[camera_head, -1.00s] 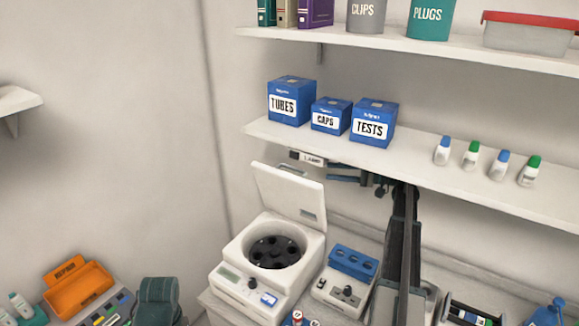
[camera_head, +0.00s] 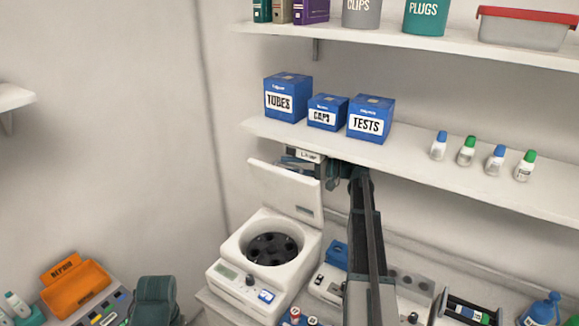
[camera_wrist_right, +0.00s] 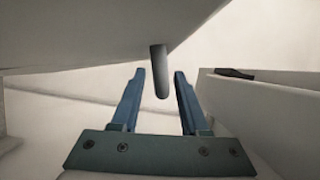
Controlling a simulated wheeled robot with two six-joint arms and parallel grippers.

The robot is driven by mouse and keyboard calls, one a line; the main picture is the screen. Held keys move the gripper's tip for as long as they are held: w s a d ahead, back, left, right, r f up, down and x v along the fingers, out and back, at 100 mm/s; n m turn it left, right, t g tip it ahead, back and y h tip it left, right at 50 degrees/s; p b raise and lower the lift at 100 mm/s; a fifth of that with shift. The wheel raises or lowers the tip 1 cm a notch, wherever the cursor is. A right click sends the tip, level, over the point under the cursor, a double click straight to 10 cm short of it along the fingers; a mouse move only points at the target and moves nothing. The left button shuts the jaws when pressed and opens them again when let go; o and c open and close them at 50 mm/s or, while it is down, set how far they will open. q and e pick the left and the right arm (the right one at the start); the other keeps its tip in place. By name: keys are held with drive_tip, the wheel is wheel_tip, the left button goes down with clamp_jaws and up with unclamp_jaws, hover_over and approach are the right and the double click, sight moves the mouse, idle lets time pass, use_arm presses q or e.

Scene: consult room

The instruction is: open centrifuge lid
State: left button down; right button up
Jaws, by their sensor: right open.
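The white centrifuge (camera_head: 262,262) stands on the counter, its dark rotor (camera_head: 272,248) in plain view. Its lid (camera_head: 287,191) stands raised at the back, leaning slightly backward. My right arm reaches up past the centrifuge's right side. My right gripper (camera_head: 312,168) is behind the lid's upper right edge, below the shelf, and partly hidden by the lid. In the right wrist view, the right gripper (camera_wrist_right: 160,75) is open, with its two blue fingers apart. A grey rounded peg (camera_wrist_right: 159,72) shows between the fingertips; I cannot tell whether it touches them.
The shelf (camera_head: 400,162) with blue boxes (camera_head: 288,97) and small bottles (camera_head: 467,151) is close above my right gripper. A blue rack (camera_head: 337,254) is partly hidden by my arm. An orange bin (camera_head: 76,288) is at the lower left.

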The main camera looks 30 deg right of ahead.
drive_tip(key=shift+w+a, duration=0.1)
drive_tip(key=shift+c, duration=0.3)
clamp_jaws()
idle(1.1)
